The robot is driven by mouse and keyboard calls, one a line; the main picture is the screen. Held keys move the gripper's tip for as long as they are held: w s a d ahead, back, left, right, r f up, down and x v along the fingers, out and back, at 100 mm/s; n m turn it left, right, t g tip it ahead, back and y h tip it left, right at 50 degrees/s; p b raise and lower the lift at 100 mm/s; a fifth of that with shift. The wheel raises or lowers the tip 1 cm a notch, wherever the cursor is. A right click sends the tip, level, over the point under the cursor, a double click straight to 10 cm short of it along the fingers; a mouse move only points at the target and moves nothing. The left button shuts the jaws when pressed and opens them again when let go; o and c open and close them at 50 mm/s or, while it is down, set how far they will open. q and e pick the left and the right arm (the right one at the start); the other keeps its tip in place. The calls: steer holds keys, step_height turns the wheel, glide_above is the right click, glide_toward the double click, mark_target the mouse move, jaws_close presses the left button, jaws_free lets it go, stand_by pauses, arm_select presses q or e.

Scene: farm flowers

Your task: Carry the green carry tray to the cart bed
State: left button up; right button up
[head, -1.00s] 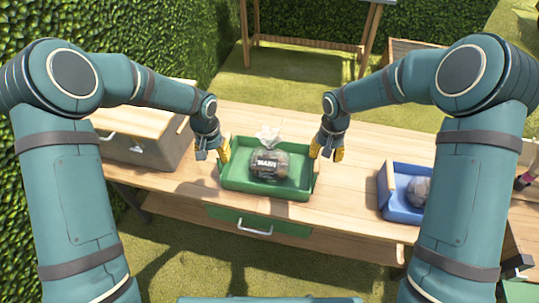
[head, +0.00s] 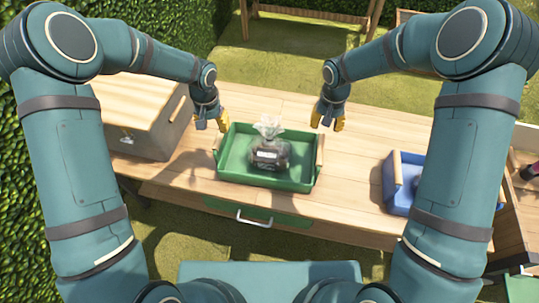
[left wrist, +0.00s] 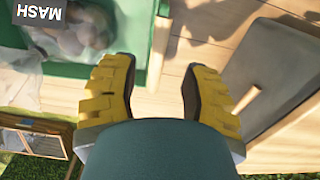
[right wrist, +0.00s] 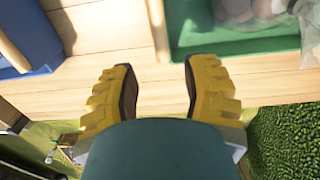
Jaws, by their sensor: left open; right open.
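The green carry tray (head: 232,168) stands on the wooden table, with a wooden handle at each short end. A clear bag labelled MASH (head: 270,152) with dark contents sits in it. My left gripper (head: 210,122) is open by the tray's left end, and my right gripper (head: 328,120) is open by its right end; both look empty. In the left wrist view, the tray's handle (left wrist: 160,42) appears ahead of the open fingers (left wrist: 158,90). In the right wrist view, the other handle (right wrist: 157,28) lies ahead of the fingers (right wrist: 158,90). I cannot identify the cart bed.
A large wooden-lidded box (head: 150,110) stands left of the tray. A blue tray (head: 398,185) lies on the right, partly behind my right arm. A wooden-sided unit (head: 512,215) adjoins at the far right. The table between the green and blue trays is clear.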

mark_target(220, 148)
arm_select(q)
step_height(220, 148, down, 12)
steer(key=shift+f, duration=0.25)
arm_select(e)
step_height(220, 148, down, 12)
steer(key=shift+f, duration=0.25)
arm_select(q)
jaws_close()
arm_select(e)
jaws_close()
